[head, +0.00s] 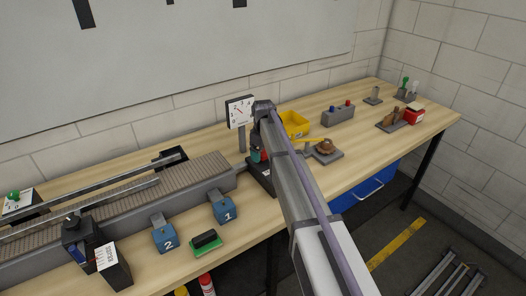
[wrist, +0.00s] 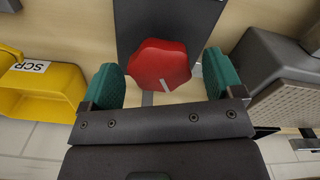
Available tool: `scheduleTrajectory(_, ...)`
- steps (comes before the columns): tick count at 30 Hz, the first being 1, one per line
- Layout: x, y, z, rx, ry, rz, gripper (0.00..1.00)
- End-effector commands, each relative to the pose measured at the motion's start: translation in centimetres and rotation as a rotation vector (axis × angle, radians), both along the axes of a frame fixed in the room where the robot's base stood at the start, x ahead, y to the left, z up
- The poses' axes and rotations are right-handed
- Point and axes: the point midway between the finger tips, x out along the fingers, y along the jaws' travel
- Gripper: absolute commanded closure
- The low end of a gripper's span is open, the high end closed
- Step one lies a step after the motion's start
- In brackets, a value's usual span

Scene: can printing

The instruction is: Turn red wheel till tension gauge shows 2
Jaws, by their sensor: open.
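The red wheel (wrist: 160,62) is a faceted knob with a pale mark on its near edge, on a dark base plate (wrist: 165,16). My gripper (wrist: 165,78) is open in the wrist view, with one green fingertip on each side of the wheel and a gap showing on both sides. In the head view my gripper (head: 257,156) is low over the dark base, and my arm hides most of the wheel. The tension gauge (head: 240,111) is a white square dial on a post behind it. Its needle is too small to read surely.
A yellow bin (head: 296,123) is just right of my arm; it also shows in the wrist view (wrist: 38,90). A ribbed conveyor (head: 190,175) lies to the left, with blue blocks marked 1 (head: 225,211) and 2 (head: 164,236) in front. A brown part (head: 325,147) sits on a grey plate at right.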

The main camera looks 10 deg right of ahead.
Motion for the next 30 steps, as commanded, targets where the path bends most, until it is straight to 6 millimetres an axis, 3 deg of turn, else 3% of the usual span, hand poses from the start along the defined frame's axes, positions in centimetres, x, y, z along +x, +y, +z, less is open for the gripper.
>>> scheduleTrajectory(5, 0.0, 0.0, 2.7, 0.0, 0.0, 0.0, 0.14)
scheduleTrajectory(12, 0.0, 0.0, 8.8, 0.0, 0.0, 0.0, 0.14)
scheduleTrajectory(15, 0.0, 0.0, 10.5, 0.0, 0.0, 0.0, 0.14)
scheduleTrajectory(27, 0.0, 0.0, 10.7, 0.0, 0.0, -0.007, 0.14)
scheduleTrajectory(30, -0.5, 0.0, 10.7, 0.0, 0.0, -0.12, 0.14)
